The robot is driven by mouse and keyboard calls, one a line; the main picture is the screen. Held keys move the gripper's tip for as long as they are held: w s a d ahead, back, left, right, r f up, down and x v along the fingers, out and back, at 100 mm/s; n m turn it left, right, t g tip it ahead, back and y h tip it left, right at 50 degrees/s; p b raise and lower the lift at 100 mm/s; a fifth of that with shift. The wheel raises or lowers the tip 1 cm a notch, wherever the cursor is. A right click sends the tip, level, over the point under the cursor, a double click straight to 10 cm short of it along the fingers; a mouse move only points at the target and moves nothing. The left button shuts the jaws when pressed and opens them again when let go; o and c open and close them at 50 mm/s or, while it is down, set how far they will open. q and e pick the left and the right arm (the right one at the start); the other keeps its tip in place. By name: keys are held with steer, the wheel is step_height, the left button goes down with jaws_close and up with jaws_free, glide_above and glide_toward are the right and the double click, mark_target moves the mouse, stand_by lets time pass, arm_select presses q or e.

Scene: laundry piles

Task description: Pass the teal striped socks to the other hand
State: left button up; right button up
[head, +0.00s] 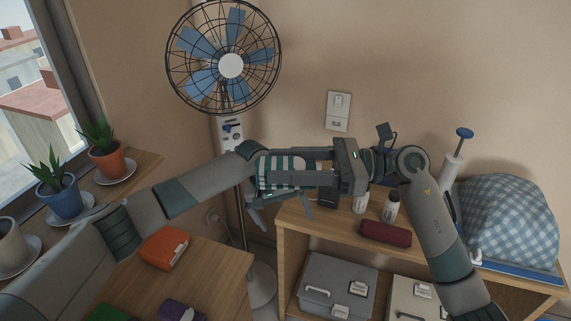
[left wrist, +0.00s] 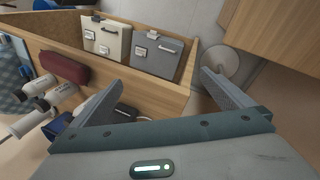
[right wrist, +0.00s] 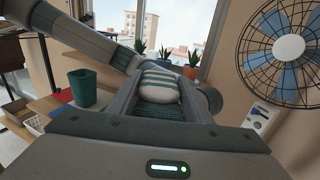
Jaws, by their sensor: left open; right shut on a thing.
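The teal and white striped socks (head: 278,174) are a rolled bundle held in the air in front of the wall. My right gripper (head: 264,170) comes in from the right and is shut on them. In the right wrist view the socks (right wrist: 158,84) sit between the fingers (right wrist: 162,92), with their rounded white end towards the palm. My left gripper (head: 283,217) is just below the socks, fingers pointing down, open and empty. The left wrist view also shows its spread fingers (left wrist: 158,82) with nothing between them; the socks are out of that view.
A standing fan (head: 230,65) is behind my left arm. A wooden shelf (head: 300,222) at the right carries a maroon case (head: 386,233), bottles (head: 391,206) and a checked bundle (head: 510,222). Potted plants (head: 106,158) line the window. An orange box (head: 163,248) lies on the left desk.

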arm_select(q)
steer(key=s+d+f+n+t+h, duration=0.15)
steer(key=s+f, duration=0.25)
steer(key=f, duration=0.9)
steer(key=s+d+f+n+h, duration=0.1)
steer(key=s+f+n, duration=0.25)
steer(key=f, duration=0.95)
steer(key=s+a+f+n+y, duration=0.1)
steer(key=s+a+f+n, duration=0.15)
steer(key=s+f, duration=1.6)
steer(key=s+a+f+y, duration=0.1)
steer(key=s+a+f, duration=0.25)
steer(key=s, duration=0.45)
steer(key=s+a+f+y, duration=0.15)
steer(key=s+f, duration=0.25)
steer(key=s, duration=0.4)
steer(key=s+a+f+m, duration=0.2)
steer(key=s+a+m, duration=0.1)
steer(key=s+a, duration=0.3)
steer(key=s+a+f+m+g+y, duration=0.1)
steer(key=s+a+f+m, duration=0.1)
steer(key=s+a+m, duration=0.2)
steer(key=s+a+f+m+y, duration=0.1)
steer(key=s+a+f+m, duration=0.1)
steer(key=s+a, duration=0.8)
steer(key=shift+s+a+m, duration=0.2)
steer(key=shift+s+m, duration=0.4)
steer(key=shift+m, duration=0.15)
